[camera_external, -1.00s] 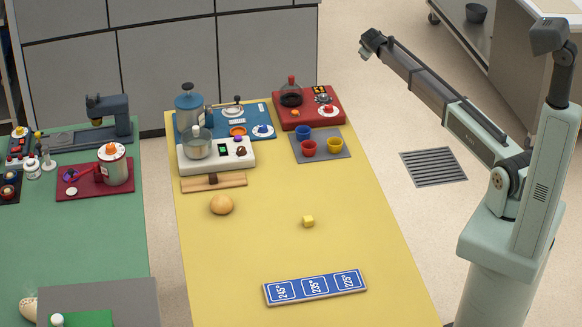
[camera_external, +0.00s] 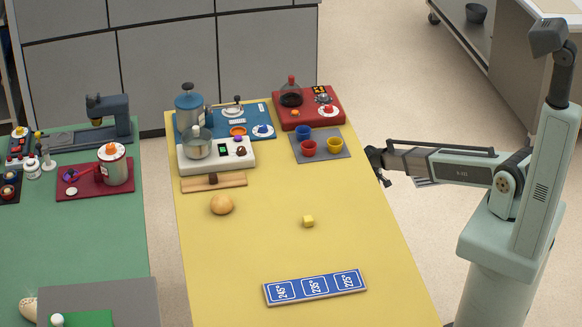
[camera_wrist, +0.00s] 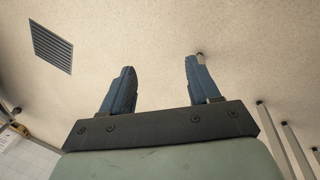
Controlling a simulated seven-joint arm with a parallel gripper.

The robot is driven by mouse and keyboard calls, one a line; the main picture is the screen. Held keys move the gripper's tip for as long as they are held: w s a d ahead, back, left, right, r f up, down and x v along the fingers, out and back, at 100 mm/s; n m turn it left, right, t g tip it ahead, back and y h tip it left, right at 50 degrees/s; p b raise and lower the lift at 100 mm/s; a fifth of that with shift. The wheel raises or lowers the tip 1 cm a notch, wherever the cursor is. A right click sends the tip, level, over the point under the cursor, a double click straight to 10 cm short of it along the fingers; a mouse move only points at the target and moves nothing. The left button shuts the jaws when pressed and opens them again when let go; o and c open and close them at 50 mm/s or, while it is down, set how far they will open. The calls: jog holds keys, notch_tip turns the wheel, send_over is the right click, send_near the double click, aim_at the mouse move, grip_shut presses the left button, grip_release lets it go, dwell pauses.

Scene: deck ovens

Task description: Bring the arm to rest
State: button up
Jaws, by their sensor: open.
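My gripper (camera_external: 378,165) is at the right edge of the yellow table (camera_external: 270,265) in the external view, at the end of my arm, which reaches left from its base. In the wrist view my gripper (camera_wrist: 157,85) has its two blue-grey fingers apart with nothing between them.
A red station (camera_external: 300,122) stands at the back. A floor grate (camera_wrist: 51,46) shows in the wrist view.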

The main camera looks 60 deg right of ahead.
jog(key=s+a+f+g+y, duration=0.1)
jog(key=s+a+f+g, duration=0.15)
jog(key=s+a, duration=0.6)
jog(key=s+a+f+g+y, duration=0.1)
jog(key=s+a+f, duration=0.35)
jog(key=s, duration=0.65)
jog(key=s+a+g, duration=0.1)
jog(key=s+a, duration=0.3)
jog(key=s, duration=0.6)
jog(key=s+a+g, duration=0.2)
jog(key=s+a, duration=0.3)
jog(key=s, duration=0.6)
jog(key=shift+r+n+y, duration=0.15)
jog(key=shift+n+y, duration=0.15)
jog(key=shift+w, duration=0.2)
